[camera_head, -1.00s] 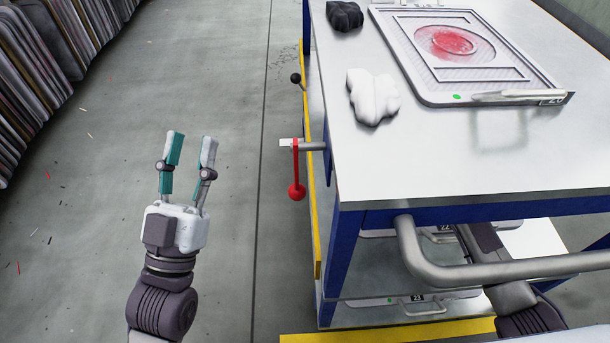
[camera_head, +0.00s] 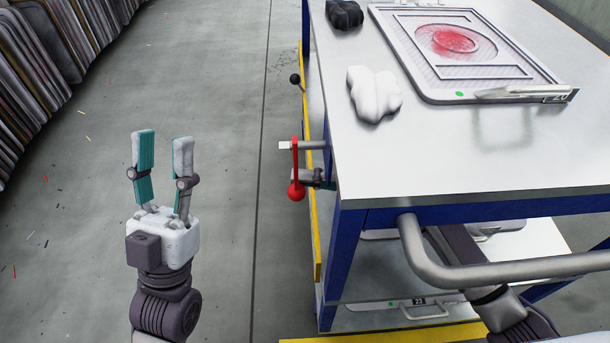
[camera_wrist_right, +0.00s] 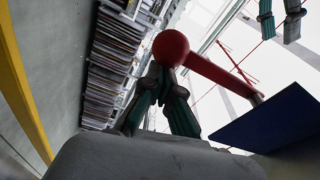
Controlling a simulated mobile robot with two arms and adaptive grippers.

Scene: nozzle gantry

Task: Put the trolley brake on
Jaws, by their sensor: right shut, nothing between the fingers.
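The red brake lever (camera_head: 295,168) with its ball knob (camera_head: 297,191) hangs down from a shaft on the left side of the trolley (camera_head: 345,250). My right gripper (camera_head: 325,180) reaches through under the trolley top and shows just right of the knob, partly hidden by the frame. In the right wrist view, the lever (camera_wrist_right: 222,76) and knob (camera_wrist_right: 171,48) are right at the tips of my right gripper (camera_wrist_right: 163,78), whose fingers are together and empty. I cannot tell whether they touch the knob. My left gripper (camera_head: 160,142) is open and empty, over the floor left of the trolley.
A black-knobbed lever (camera_head: 297,80) sticks out farther along the trolley's side. On the top lie a tray (camera_head: 470,50), a white cloth (camera_head: 374,94) and a black cloth (camera_head: 345,15). A grey handle bar (camera_head: 480,273) crosses the near end.

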